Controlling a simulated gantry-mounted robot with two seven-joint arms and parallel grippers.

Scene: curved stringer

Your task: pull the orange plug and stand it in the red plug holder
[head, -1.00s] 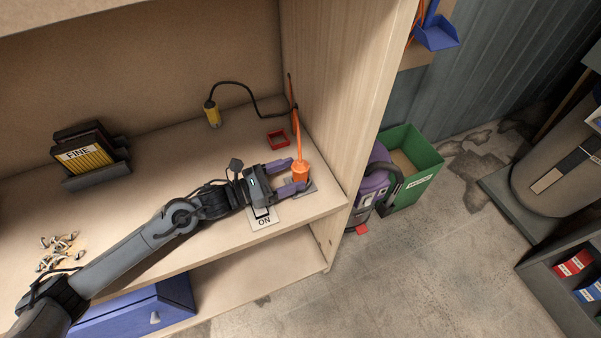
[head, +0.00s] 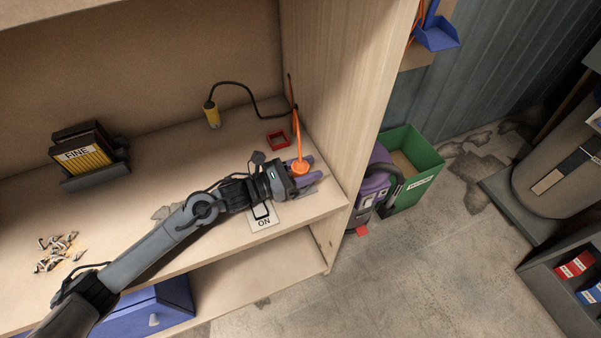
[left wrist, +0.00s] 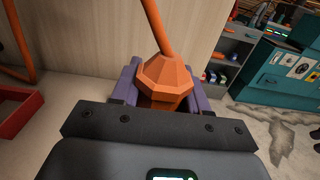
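The orange plug (head: 300,168) stands on a grey plate (head: 306,190) at the right end of the wooden shelf, its orange cord rising from its top. My left gripper (head: 309,170) reaches in from the left with its purple fingers on both sides of the plug. In the left wrist view the plug (left wrist: 165,80) sits between the spread fingers; its wide collar hides whether they touch the body below. The red plug holder (head: 277,140) is a small empty square frame behind the plug; part of it shows in the left wrist view (left wrist: 14,110). My right gripper is not in view.
An ON switch plate (head: 264,217) lies below my gripper. The shelf's side wall (head: 335,90) is close on the right. A FINE box (head: 88,155) and several small metal pieces (head: 58,250) are at left.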

